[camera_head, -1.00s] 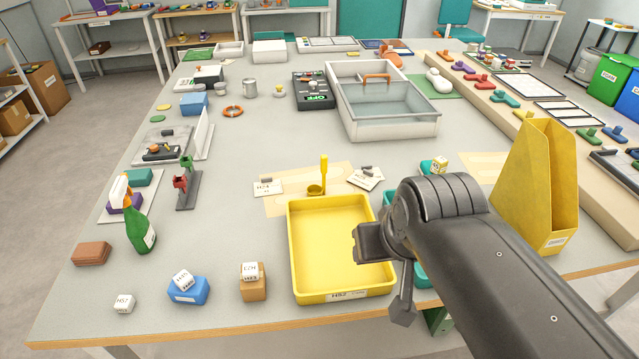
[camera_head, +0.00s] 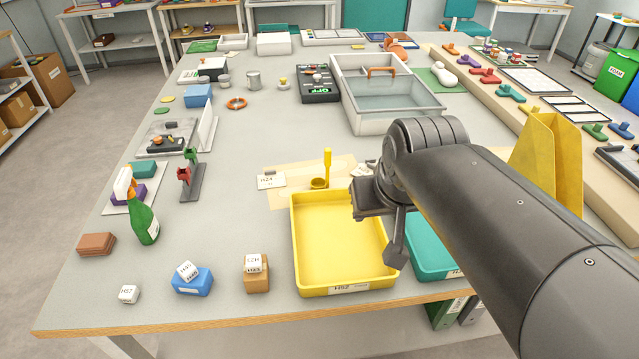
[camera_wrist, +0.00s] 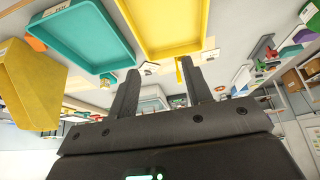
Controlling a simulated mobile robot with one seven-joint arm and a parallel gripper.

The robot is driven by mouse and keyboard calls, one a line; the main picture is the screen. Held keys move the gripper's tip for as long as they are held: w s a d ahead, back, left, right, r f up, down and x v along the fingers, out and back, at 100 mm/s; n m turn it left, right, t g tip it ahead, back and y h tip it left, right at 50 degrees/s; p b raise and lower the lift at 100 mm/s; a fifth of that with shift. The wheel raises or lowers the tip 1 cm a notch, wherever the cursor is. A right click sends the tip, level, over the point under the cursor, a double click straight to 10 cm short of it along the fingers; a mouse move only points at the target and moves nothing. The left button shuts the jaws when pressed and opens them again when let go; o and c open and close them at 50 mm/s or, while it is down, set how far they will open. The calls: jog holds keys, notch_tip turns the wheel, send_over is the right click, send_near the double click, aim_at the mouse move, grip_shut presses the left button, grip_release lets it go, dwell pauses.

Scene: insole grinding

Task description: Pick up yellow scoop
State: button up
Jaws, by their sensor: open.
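The yellow scoop (camera_head: 327,167) stands with its handle upright and its round bowl low on the beige mat (camera_head: 284,199), just behind the yellow tray (camera_head: 343,248). My gripper (camera_head: 382,215) is in the air to the right of the scoop and nearer the camera, over the right part of the yellow tray, and is apart from the scoop. In the wrist view, my gripper (camera_wrist: 160,82) shows two spread fingers with nothing between them. A yellow upright piece beside one finger looks like the scoop handle (camera_wrist: 179,70), partly hidden there.
A teal tray (camera_head: 432,258) lies right of the yellow tray, partly under my arm. A white label card (camera_head: 271,181) is left of the scoop. A yellow file holder (camera_head: 548,160) stands at the right. The table behind the scoop is clear up to the clear-walled bin (camera_head: 392,108).

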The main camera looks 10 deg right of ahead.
jog(key=w+r, duration=0.2)
jog(key=w, duration=0.8)
send_near(328, 149)
jog(key=shift+n+g, duration=0.3)
jog(key=shift+g, duration=0.2)
jog(key=x, duration=0.5)
jog(key=shift+w+d, duration=0.35)
jog(key=x, duration=0.5)
jog(key=shift+w+a, duration=0.1)
jog(key=shift+a, duration=0.25)
grip_shut()
